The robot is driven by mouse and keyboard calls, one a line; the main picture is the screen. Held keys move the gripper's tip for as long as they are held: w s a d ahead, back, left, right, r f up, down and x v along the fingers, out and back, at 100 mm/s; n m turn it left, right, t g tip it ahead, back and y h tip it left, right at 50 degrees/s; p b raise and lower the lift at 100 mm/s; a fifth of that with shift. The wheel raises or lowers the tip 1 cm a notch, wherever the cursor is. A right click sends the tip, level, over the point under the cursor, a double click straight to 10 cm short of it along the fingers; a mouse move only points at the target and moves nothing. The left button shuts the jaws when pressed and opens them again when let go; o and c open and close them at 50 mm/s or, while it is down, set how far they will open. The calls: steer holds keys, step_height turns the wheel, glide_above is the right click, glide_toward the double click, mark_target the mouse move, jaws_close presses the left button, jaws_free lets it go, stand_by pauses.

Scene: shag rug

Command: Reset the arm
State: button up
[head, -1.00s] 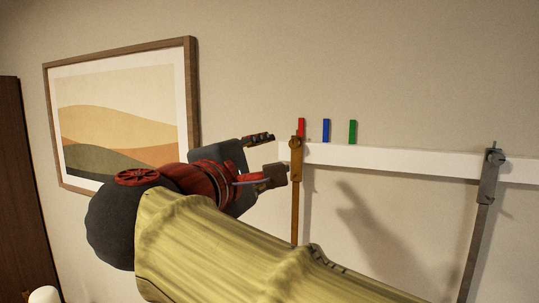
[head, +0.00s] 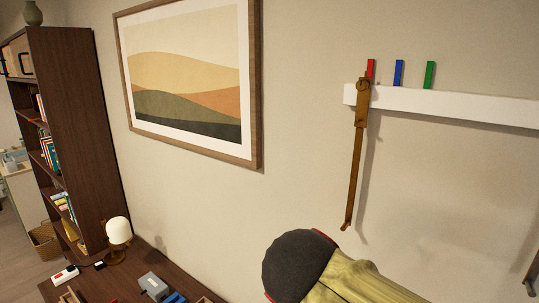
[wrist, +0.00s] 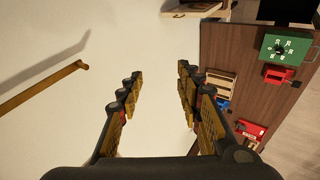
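My gripper (wrist: 158,90) shows in the wrist view with its two fingers spread apart and nothing between them. The pale wall is behind the gap. In the head view only part of my arm shows, at the bottom centre right; the gripper itself is out of that view. A brown hanging strap or bar (head: 357,150) hangs from a white wall rail (head: 450,104). What looks like the same brown bar shows at the left of the wrist view (wrist: 40,88), apart from the fingers.
Red (head: 371,69), blue (head: 398,73) and green (head: 429,75) blocks stand on the rail. A framed picture (head: 255,90) hangs on the wall. A dark desk (head: 125,278) holds a white lamp (head: 119,231) and small items. A bookcase (head: 85,120) stands at left.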

steer(key=s+d+f+m+b, duration=0.3)
steer(key=s+f, duration=0.1)
steer(key=f, duration=0.4)
steer(key=s+d+f+m+g+y+b, duration=0.1)
steer(key=s+d+f+m+b, duration=0.2)
steer(key=f, duration=0.5)
steer(key=s+d+f+m+g+y+b, duration=0.1)
steer(key=s+d+f+m+b, duration=0.3)
steer(key=f, duration=0.4)
steer(key=shift+s+d+b, duration=0.2)
steer(key=shift+s+b, duration=0.45)
steer(key=shift+s, duration=0.1)
